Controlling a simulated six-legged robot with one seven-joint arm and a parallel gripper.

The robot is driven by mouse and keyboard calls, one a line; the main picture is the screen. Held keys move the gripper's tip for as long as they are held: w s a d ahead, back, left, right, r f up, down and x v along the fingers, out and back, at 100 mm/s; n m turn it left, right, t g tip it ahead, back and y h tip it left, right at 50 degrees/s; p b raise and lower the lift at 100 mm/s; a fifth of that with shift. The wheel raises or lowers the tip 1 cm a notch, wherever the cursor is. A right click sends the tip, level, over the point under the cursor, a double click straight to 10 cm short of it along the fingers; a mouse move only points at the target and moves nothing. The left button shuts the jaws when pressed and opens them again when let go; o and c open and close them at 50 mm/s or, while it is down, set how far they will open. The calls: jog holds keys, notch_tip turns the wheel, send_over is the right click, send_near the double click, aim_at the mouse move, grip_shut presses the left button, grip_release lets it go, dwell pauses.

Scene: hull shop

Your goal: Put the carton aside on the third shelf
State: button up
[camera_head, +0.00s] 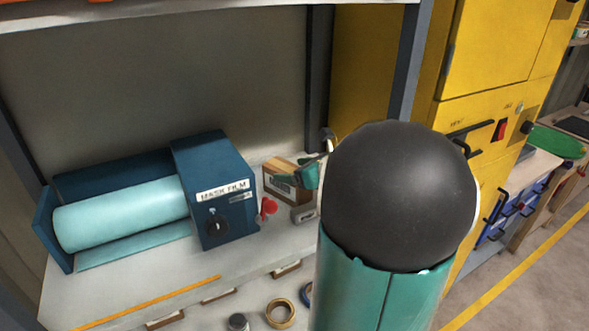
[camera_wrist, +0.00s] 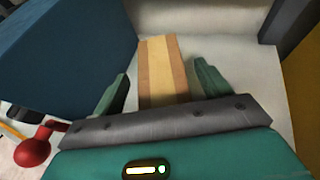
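The carton (camera_head: 281,183), a small brown box with a pale label on its front, stands on a pale shelf (camera_head: 150,285) to the right of the blue film dispenser. In the wrist view the carton (camera_wrist: 162,70) shows its tan top with a lighter band down the middle. My gripper (camera_wrist: 161,72) is open, with one green finger on each side of the carton and a visible gap on both sides. In the head view my gripper (camera_head: 308,174) is at the carton's right side, partly covering it. Contact cannot be made out.
The blue mask film dispenser (camera_head: 212,185) with a light blue roll stands close left of the carton. A red knobbed item (camera_head: 267,207) and a small grey item (camera_head: 303,214) sit in front. Tape rolls (camera_head: 280,313) lie lower. A dark upright (camera_head: 318,80) and yellow cabinet (camera_head: 490,60) are right.

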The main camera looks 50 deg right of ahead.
jog(key=shift+r, duration=0.2)
jog(key=v, duration=1.2)
